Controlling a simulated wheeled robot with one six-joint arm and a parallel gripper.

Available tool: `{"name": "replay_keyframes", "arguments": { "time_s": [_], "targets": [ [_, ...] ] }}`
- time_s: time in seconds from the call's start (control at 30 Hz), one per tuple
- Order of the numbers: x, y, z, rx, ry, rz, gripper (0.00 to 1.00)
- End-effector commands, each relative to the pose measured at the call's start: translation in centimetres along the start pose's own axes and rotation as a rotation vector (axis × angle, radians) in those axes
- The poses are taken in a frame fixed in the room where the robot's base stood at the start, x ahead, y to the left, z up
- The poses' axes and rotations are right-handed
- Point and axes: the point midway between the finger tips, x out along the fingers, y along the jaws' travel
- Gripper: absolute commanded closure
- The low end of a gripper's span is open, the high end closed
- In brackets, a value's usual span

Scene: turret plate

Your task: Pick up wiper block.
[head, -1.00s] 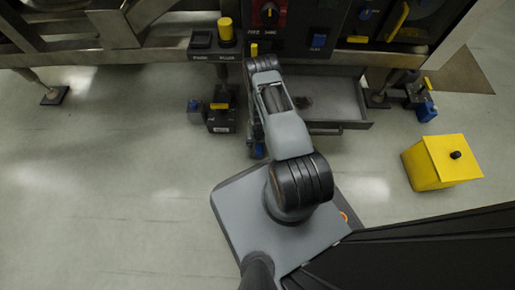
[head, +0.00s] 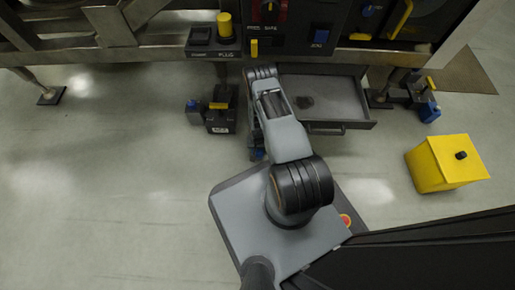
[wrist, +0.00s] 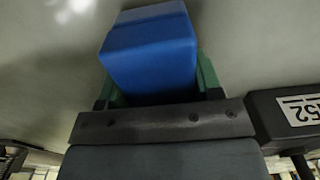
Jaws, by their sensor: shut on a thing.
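The wiper block, a plain blue block (wrist: 150,60), fills the upper middle of the wrist view. My gripper (wrist: 157,84) is shut on it, with a green finger at each side of the block. The block's far end sticks out beyond the fingers. In the head view my arm hides most of the gripper; only a small blue patch (head: 259,154) shows below the forearm, beside the open drawer.
A black box with a white label (wrist: 300,108) is close to the right of my gripper in the wrist view. An open grey drawer (head: 345,95) is right of my arm. A yellow bin (head: 432,172) stands on the floor at right.

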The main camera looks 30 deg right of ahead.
Motion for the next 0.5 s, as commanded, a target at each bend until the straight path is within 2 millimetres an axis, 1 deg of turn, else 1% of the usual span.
{"name": "replay_keyframes", "arguments": {
  "time_s": [0.03, 0.2, 0.37, 0.47, 0.5],
  "targets": [
    [0.0, 0.0, 0.0, 0.000, 0.000, 0.000, 0.54],
    [0.0, 0.0, 0.0, 0.000, 0.000, 0.000, 0.70],
    [-0.1, 0.0, 0.0, 0.000, 0.000, 0.000, 0.70],
    [-0.8, 0.0, -0.1, 0.000, 0.001, 0.000, 0.70],
    [-1.4, 0.0, -0.1, 0.000, 0.002, -0.001, 0.70]
  ]
}}
